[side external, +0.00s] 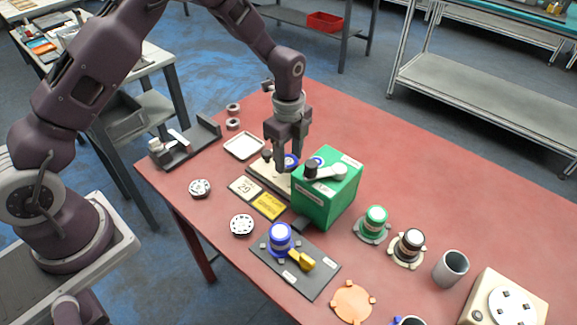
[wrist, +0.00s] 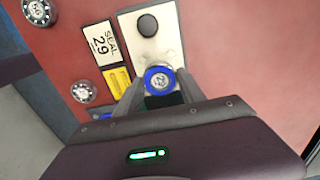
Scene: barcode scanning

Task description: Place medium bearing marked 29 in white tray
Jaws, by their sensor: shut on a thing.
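My gripper (side external: 284,163) is shut on a blue-ringed round bearing (wrist: 160,79), which sits between the fingertips. The bearing's number is too small to read surely. In the side view a bit of its blue shows between the fingers, just left of the green box. In the wrist view the bearing lies at the lower end of a pale plate (wrist: 149,35) with a dark knob; I cannot tell whether it touches the plate. The white tray (side external: 244,146), shallow and square, lies empty on the red table, left of my gripper.
The green box (side external: 330,195) with a lever on top stands close right of my gripper. A card reading "SEAL 29" (wrist: 103,44) and a yellow block (wrist: 117,81) lie beside the plate. A grey fixture (side external: 187,145) stands left of the tray. The table between tray and plate is narrow.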

